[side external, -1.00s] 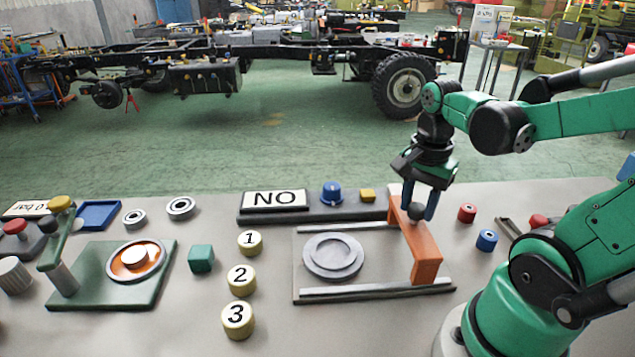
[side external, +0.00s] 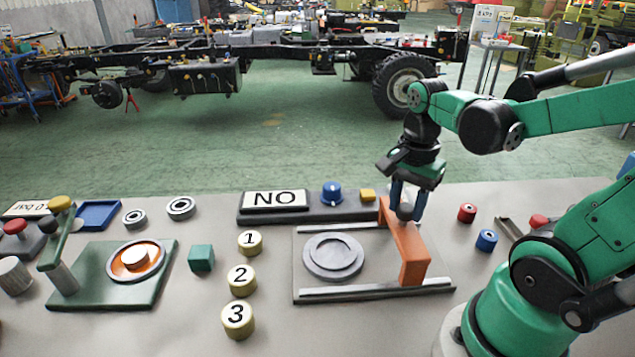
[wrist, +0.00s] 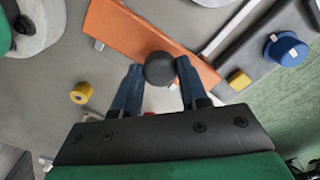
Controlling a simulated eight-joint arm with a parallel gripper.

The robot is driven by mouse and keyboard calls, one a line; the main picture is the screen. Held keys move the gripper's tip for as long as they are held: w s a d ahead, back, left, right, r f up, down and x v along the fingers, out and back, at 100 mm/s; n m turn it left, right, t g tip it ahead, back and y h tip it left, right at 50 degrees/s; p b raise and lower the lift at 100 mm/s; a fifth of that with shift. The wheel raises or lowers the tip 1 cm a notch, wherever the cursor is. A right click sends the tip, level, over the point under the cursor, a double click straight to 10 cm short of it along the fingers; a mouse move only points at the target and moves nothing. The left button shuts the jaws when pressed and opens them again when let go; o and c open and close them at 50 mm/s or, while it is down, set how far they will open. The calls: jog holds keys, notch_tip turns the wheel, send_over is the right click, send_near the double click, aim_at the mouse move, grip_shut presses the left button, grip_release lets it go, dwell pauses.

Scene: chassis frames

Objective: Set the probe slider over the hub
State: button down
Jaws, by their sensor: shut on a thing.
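The probe slider is an orange bridge (side external: 408,248) spanning two grey rails (side external: 375,291) on a grey plate. It stands right of the hub, a grey stepped disc (side external: 333,257), with a gap between them. My gripper (side external: 405,207) is shut on the dark round knob on top of the bridge. In the wrist view my blue fingers (wrist: 160,82) sit on either side of the dark knob (wrist: 160,68), with the orange bridge (wrist: 128,32) beneath.
Numbered yellow knobs (side external: 241,279) stand left of the plate. Red (side external: 467,213) and blue (side external: 487,240) cylinders lie to the right.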

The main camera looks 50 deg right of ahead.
jog(key=w+a, duration=0.8)
jog(key=shift+w+a, duration=0.15)
jog(key=shift+w, duration=0.05)
jog(key=shift+c, duration=2.3)
grip_release()
jog(key=shift+s, duration=0.1)
notch_tip(320, 180, up, 6)
jog(key=shift+f, duration=0.2)
jog(key=n+t, duration=0.2)
jog(key=n, duration=0.4)
jog(key=s+f+n+t, duration=0.1)
jog(key=n+t, duration=0.1)
jog(key=n, duration=0.4)
jog(key=a+n+t, duration=0.1)
jog(key=n+t, duration=0.2)
jog(key=n, duration=0.3)
jog(key=shift+s+f, duration=0.25)
jog(key=shift+f, duration=0.1)
